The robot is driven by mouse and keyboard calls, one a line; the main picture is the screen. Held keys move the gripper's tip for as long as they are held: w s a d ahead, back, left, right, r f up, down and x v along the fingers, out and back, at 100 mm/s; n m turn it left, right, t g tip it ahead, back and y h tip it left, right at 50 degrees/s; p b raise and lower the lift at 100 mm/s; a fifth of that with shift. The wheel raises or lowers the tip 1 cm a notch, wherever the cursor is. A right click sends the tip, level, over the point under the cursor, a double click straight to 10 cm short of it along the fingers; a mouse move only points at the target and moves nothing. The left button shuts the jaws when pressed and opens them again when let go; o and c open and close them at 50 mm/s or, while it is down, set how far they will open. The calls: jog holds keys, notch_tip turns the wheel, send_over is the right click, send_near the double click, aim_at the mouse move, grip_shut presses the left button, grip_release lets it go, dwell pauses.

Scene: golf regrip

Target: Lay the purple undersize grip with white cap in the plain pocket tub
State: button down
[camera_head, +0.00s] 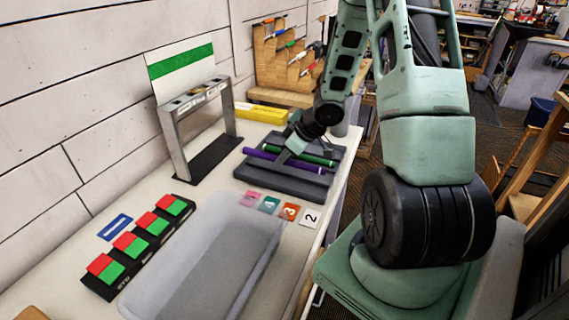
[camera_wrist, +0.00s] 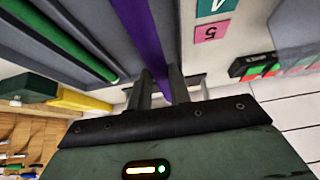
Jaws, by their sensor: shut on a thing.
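The purple grip (camera_head: 300,164) lies along the near side of the dark grooved tray (camera_head: 260,182); I cannot tell whether it rests in it or is just above. My gripper (camera_head: 284,150) comes down on it near its left half and is shut on it. In the wrist view the purple grip (camera_wrist: 141,35) runs between the two fingers of my gripper (camera_wrist: 158,88). Its white cap cannot be made out. A large pale grey tub (camera_head: 262,232), open and apparently empty, stands at the near part of the bench, closer than the tray.
A green grip (camera_head: 316,158) lies beside the purple one. Numbered cards (camera_head: 269,205) lie between tray and tub. A black strip of red and green blocks (camera_head: 131,244) is left of the tub. A metal stand (camera_head: 180,140) rises behind. A yellow box (camera_head: 262,114) is farther back.

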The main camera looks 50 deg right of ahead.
jog(key=shift+r+p, duration=0.35)
jog(key=shift+r, duration=0.95)
notch_tip(320, 180, up, 5)
jog(key=p, duration=0.6)
